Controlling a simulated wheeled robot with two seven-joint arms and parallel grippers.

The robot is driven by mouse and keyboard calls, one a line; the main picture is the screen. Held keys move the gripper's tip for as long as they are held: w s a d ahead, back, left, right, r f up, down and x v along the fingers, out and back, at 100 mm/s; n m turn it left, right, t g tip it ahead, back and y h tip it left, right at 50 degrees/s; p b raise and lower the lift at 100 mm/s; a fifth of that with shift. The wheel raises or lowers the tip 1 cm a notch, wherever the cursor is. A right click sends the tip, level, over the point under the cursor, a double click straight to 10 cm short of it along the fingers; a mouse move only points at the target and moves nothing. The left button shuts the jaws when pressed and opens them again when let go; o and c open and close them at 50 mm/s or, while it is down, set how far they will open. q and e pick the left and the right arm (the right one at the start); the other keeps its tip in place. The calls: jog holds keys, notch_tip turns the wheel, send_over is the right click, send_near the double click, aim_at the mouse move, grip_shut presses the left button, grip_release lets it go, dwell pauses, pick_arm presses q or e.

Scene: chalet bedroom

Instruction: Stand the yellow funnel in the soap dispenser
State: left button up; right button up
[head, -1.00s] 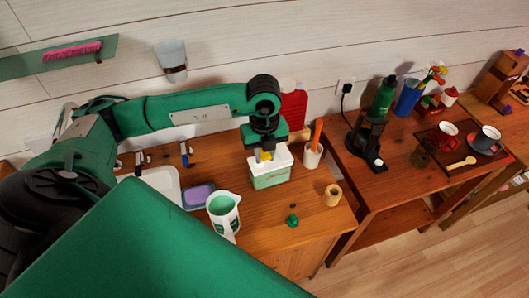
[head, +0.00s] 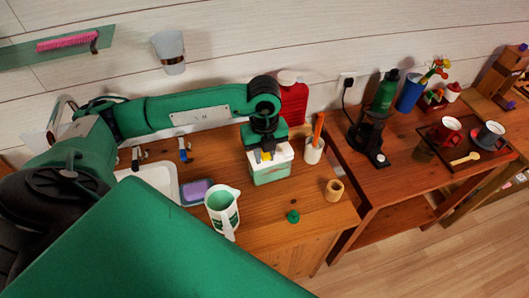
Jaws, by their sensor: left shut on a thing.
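My left gripper (head: 266,152) points down over the soap dispenser (head: 271,174), a pale green box with a white top on the wooden washstand. It is shut on the yellow funnel (head: 266,156); only a small yellow patch shows between the fingers. The funnel is at the dispenser's top, but the gripper hides its spout, so I cannot tell whether it is inside the opening or just above it. My right gripper is not in view.
A white jug with green contents (head: 222,209), a purple soap in a dish (head: 196,192), a green cap (head: 293,216) and a wooden cup (head: 334,190) stand nearby. A white holder (head: 313,152) and a red canister (head: 293,103) are close behind the dispenser. A basin (head: 155,180) lies left.

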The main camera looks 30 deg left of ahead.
pick_arm(q)
jog(key=shift+f+b, duration=1.1)
jog(key=shift+f, duration=0.3)
jog(key=o, duration=1)
jog(key=shift+o, duration=0.2)
notch_tip(320, 180, up, 14)
jog(key=b, duration=0.3)
jog(key=shift+w+a+f, duration=0.1)
jog(key=shift+f, duration=0.05)
